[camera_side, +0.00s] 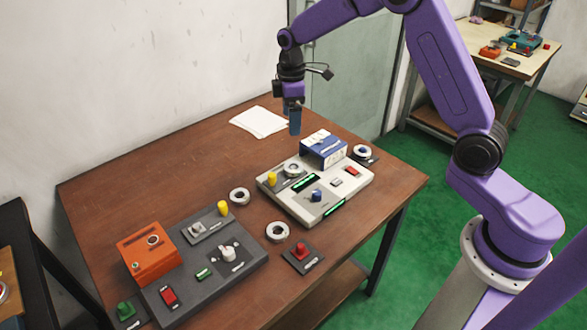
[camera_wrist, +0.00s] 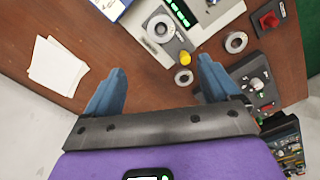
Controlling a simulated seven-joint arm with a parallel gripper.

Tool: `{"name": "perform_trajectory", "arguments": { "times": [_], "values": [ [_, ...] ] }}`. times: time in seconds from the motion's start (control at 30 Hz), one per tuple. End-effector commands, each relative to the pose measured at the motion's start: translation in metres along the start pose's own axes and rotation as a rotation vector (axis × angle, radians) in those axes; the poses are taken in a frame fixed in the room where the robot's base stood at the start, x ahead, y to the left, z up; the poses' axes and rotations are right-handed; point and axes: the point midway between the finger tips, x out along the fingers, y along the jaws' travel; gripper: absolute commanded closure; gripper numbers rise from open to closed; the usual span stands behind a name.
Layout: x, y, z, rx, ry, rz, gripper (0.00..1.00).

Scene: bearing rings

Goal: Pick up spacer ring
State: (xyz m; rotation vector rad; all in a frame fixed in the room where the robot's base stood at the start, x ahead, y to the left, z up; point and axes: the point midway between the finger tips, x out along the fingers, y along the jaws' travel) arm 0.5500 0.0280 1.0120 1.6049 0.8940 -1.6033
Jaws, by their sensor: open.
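Several pale rings with open centres are in view, and I cannot tell which is the spacer ring. One ring (camera_side: 231,196) lies on the brown table between the two panels; it also shows in the wrist view (camera_wrist: 177,77). A larger ring (camera_side: 269,232) lies nearer the front, also in the wrist view (camera_wrist: 228,42). Another ring (camera_side: 285,171) sits on the light panel, and one ring (camera_side: 355,152) is at its far right end. My gripper (camera_side: 295,132) is open and empty, pointing down above the table's rear, beyond the light panel. Its two blue fingers are apart in the wrist view (camera_wrist: 161,66).
The light panel (camera_side: 328,203) carries a blue-white box (camera_side: 324,152) and a yellow knob. The dark panel (camera_side: 236,272) carries an orange box (camera_side: 146,255) and knobs. A red button (camera_side: 300,252) stands at the front. White paper (camera_side: 257,122) lies at the back; the left rear is clear.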

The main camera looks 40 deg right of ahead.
Motion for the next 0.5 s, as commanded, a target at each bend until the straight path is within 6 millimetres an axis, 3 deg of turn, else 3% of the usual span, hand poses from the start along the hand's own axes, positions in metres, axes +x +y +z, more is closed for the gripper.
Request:
{"name": "perform_trajectory", "arguments": {
  "times": [0.3, 0.5],
  "values": [
    [0.062, -0.002, 0.002, 0.002, -0.004, -0.005, 0.11],
    [0.093, -0.001, 0.001, 0.002, -0.003, -0.003, 0.11]
  ]
}}
